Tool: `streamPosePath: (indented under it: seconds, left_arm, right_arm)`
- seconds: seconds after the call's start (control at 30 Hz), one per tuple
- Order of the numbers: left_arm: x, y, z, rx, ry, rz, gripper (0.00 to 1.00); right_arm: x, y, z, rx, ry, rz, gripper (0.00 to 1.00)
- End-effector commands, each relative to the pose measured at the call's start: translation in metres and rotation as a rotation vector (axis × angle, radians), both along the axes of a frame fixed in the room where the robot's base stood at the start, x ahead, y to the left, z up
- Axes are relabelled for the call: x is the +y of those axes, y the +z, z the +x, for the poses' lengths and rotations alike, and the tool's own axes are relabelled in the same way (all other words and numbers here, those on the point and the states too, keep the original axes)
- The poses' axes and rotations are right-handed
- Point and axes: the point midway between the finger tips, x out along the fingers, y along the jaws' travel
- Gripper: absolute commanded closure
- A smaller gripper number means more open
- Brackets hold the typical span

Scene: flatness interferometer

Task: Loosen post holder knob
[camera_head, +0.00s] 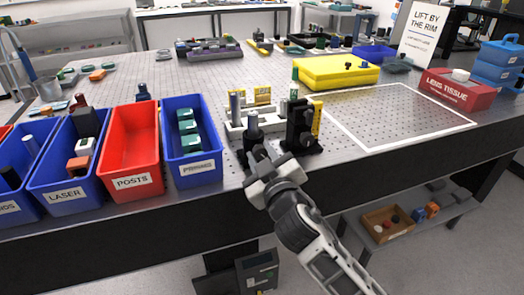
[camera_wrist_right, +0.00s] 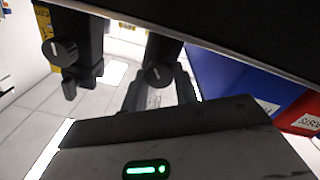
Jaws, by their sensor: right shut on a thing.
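The knob is hidden by the gripper in the head view. A second black knob (camera_wrist_right: 62,52) sits on a neighbouring black mount (camera_head: 301,126). My left gripper is out of view.
The blue prisms bin (camera_head: 196,172) and red posts bin (camera_head: 130,163) stand close to the left. A yellow case (camera_head: 335,72) is behind. The white-outlined area (camera_head: 400,115) of the bench at right is free.

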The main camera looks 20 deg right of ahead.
Motion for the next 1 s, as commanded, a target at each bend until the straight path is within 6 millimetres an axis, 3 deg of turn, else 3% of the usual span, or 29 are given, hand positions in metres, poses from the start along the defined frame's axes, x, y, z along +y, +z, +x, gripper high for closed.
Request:
streamPosePath:
  seconds: [0.6,1.0]
  left_arm:
    - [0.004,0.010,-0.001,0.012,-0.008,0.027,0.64]
    - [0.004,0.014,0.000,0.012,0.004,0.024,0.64]
  right_arm:
    - [0.000,0.000,0.000,-0.017,0.000,-0.575,0.94]
    - [0.000,-0.002,0.000,-0.026,0.000,-0.810,0.94]
